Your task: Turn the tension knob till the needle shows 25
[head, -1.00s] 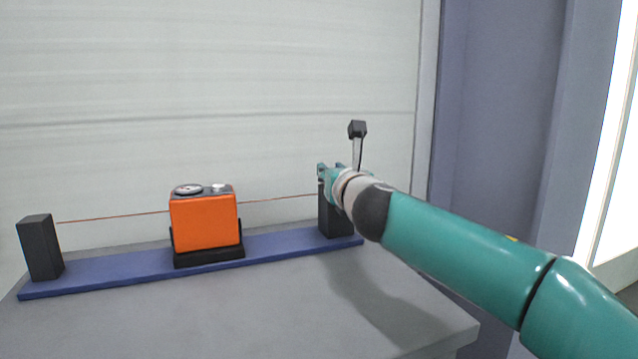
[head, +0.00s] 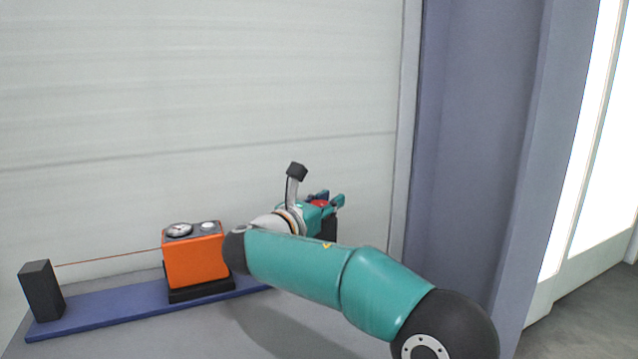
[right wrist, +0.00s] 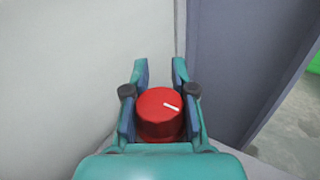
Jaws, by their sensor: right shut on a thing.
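The red tension knob (right wrist: 160,115) sits between the two fingers of my right gripper (right wrist: 160,75) in the right wrist view. Its white mark points toward the right. In the head view the right gripper (head: 331,200) is shut on the knob (head: 319,204) above the black right-hand post (head: 329,228). An orange meter (head: 195,261) stands on the blue rail, with a round dial (head: 179,230) on top. The dial's needle is too small to read. My left gripper is out of view.
The blue rail (head: 110,308) lies along the grey bench. A black post (head: 41,290) stands at its left end. A thin copper wire (head: 105,258) runs from it toward the meter. My right arm hides the wire beyond the meter and the rail's right end.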

